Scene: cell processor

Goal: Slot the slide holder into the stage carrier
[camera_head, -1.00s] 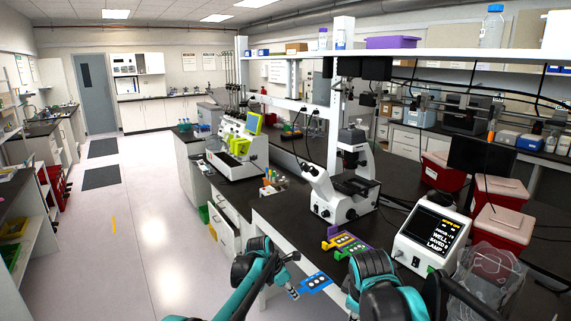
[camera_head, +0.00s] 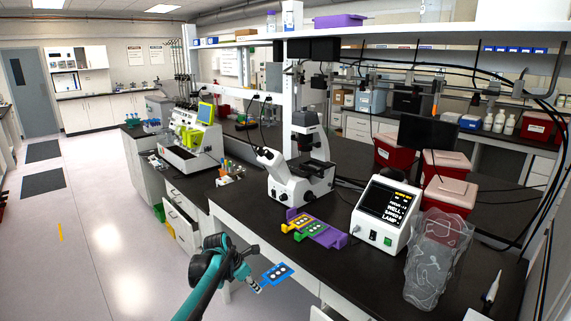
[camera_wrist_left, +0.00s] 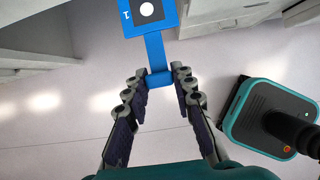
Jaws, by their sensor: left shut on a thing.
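A blue slide holder (camera_head: 277,274) with a row of pale round spots is in my left gripper (camera_head: 259,286), out over the floor in front of the bench edge. In the left wrist view the gripper (camera_wrist_left: 160,78) is shut on the narrow handle of the blue holder (camera_wrist_left: 153,45); its far end is cut off by the frame. The microscope (camera_head: 300,172) stands upright on the bench, with a dark stage (camera_head: 314,168). I cannot make out a separate carrier on it. My right gripper is not in view.
Yellow (camera_head: 298,221), green (camera_head: 311,229) and purple (camera_head: 331,238) pieces lie on the bench before the microscope. A white display box (camera_head: 381,212) and a crumpled clear bag (camera_head: 438,262) stand to the right. Dark bench top (camera_head: 250,203) is bare left of the colored pieces.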

